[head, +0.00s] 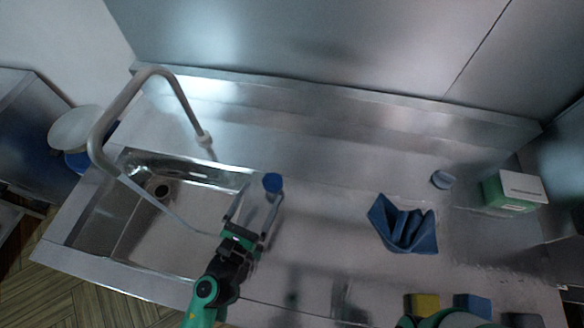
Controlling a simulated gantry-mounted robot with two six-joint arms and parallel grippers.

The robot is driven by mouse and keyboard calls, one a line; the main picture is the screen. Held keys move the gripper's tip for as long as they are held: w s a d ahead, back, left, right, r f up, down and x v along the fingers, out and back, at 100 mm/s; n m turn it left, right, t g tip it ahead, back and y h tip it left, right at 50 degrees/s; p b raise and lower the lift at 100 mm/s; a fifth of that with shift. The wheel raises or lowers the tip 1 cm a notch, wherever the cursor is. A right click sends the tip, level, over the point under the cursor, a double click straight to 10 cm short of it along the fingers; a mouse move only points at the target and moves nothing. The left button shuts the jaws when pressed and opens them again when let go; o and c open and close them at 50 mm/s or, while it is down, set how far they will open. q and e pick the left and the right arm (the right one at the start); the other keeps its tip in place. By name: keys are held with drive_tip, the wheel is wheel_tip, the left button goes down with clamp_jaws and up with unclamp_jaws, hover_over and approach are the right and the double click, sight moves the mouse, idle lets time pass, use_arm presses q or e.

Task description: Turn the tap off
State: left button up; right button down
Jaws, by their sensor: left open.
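The tap's long grey spout (98,130) arches over the sink (190,225) at the left, its base at the sink's back edge. A thin pale line, which looks like running water, leads from the spout's end down into the basin. A round blue knob (272,183), apparently the tap's handle, stands at the sink's right back corner. My left gripper (258,192) is open and empty. Its fingertips are close to the knob, one to its left and one just below it; I cannot tell whether they touch. My right gripper is out of view; only part of its green arm shows at the bottom edge.
A folded blue cloth (404,226) lies on the steel counter to the right. A green and white box (514,190) and a small grey round object (443,180) stand behind it. Yellow (423,304) and blue (472,305) blocks lie at the front edge. A steel wall closes the back.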

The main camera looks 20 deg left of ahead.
sight(276, 174)
use_arm(q)
drive_tip(key=shift+g, duration=0.4)
drive_tip(key=s+f, duration=0.2)
drive_tip(key=f, duration=0.1)
drive_tip(key=shift+s+a+f, duration=0.1)
drive_tip(key=shift+s, duration=0.1)
drive_tip(key=shift+w, duration=0.4)
drive_tip(key=w, duration=0.7)
drive_tip(key=w+d+b, duration=0.1)
drive_tip(key=w, duration=0.3)
drive_tip(key=shift+d, duration=0.1)
drive_tip(key=c, duration=1.4)
drive_tip(key=shift+r, duration=0.2)
